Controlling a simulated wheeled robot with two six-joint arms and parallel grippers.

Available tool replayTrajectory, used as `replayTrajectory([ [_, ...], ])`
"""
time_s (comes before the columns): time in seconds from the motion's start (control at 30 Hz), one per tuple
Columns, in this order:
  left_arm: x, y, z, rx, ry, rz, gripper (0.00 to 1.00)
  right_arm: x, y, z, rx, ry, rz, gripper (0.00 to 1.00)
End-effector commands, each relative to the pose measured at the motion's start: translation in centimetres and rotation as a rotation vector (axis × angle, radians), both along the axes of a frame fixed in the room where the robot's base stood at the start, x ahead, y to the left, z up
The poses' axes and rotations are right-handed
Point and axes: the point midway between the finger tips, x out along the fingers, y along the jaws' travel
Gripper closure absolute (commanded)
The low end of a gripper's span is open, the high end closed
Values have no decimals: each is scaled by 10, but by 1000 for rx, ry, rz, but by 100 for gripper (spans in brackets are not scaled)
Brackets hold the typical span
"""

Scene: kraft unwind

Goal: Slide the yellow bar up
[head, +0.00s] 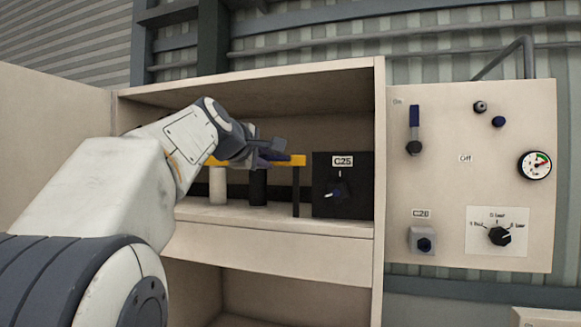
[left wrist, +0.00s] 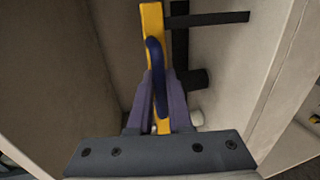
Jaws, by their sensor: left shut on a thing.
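The yellow bar (head: 298,160) lies level inside the open cabinet, in front of a white cylinder (head: 217,187) and a black cylinder (head: 258,188). My left gripper (head: 270,157) is at the bar and hides its middle part. In the left wrist view the yellow bar (left wrist: 152,20) runs up the picture, with a curved dark blue handle (left wrist: 154,60) on it. The purple fingers of my left gripper (left wrist: 162,112) are on both sides of the handle, shut on it. My right gripper is not in view.
A black box labelled C25 (head: 322,192) with a knob stands close right of the bar on the shelf (head: 340,226). The cabinet's side wall (head: 379,190) and a control panel (head: 450,180) are farther right. Above the bar, the cabinet space looks clear.

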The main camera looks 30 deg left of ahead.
Motion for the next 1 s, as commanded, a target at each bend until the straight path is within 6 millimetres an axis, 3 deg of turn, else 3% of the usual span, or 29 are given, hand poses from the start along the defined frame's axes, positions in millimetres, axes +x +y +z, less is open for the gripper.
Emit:
replayTrajectory([
  [0.03, -1, 0, 12, 2, -5, 2, 100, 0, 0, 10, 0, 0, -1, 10],
  [0.13, -1, 0, 19, 3, -4, 2, 100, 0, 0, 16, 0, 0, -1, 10],
  [0.53, -1, -1, 23, 3, -10, 1, 100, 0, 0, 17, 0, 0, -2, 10],
  [0.57, -1, -1, 23, 2, -10, 1, 75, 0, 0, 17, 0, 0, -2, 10],
  [0.6, -1, -1, 23, 3, -11, 1, 60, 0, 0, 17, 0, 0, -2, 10],
  [0.63, -1, -1, 23, 2, -10, 1, 53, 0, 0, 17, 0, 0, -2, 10],
  [1.0, -5, -1, 18, 1, -1, 0, 53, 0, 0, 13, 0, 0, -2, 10],
])
